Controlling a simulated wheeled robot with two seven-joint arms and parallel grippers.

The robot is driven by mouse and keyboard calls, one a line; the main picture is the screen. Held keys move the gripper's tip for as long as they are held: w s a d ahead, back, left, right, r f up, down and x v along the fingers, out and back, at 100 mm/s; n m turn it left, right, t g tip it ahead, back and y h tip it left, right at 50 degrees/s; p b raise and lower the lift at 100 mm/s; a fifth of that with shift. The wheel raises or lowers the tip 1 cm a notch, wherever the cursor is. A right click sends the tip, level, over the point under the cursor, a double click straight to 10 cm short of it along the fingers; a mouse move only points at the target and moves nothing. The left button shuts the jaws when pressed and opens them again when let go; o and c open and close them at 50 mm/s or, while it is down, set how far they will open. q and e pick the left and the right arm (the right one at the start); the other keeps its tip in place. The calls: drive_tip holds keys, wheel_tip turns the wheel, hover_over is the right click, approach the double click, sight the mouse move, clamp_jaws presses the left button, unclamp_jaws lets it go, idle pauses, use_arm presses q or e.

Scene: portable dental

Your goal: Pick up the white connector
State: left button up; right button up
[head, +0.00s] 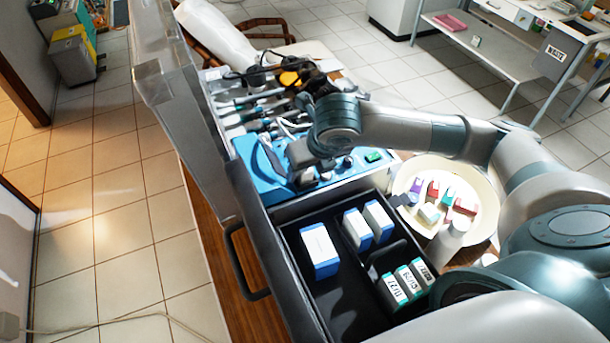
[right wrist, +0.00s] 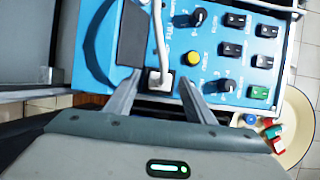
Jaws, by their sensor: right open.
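The white connector (right wrist: 161,80) shows in the right wrist view at the near edge of a blue control panel (right wrist: 222,62), with a white cable (right wrist: 160,35) running up from it. My right gripper (right wrist: 162,88) is open, with one finger on each side of the connector and visible gaps to both. Whether the fingers have come down to its height is hard to tell. In the head view my right gripper (head: 298,160) is over the blue panel (head: 255,160) and hides the connector there. My left gripper is not in view.
A dark open tray (head: 335,290) with white-and-blue boxes (head: 320,250) lies in front of the panel. A cream bowl (head: 482,195) of small coloured blocks stands to the right. Dental handpieces (head: 250,110) lie behind. A raised grey lid (head: 180,100) borders the left.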

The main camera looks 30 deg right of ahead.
idle(0.4)
drive_tip(key=c, duration=1.1)
drive_tip(key=shift+r, duration=0.1)
drive_tip(key=shift+c, duration=0.2)
drive_tip(key=shift+r, duration=0.4)
wheel_tip(320, 180, up, 4)
drive_tip(key=shift+f+p, duration=0.1)
drive_tip(key=shift+p, duration=0.85)
drive_tip(key=w+d+r+b, duration=0.1)
drive_tip(key=w+d+r, duration=0.5)
drive_tip(key=w, duration=0.3)
drive_tip(key=shift+w+d+r+b, duration=0.15)
drive_tip(key=shift+w+d+b, duration=0.15)
drive_tip(key=shift+d, duration=0.05)
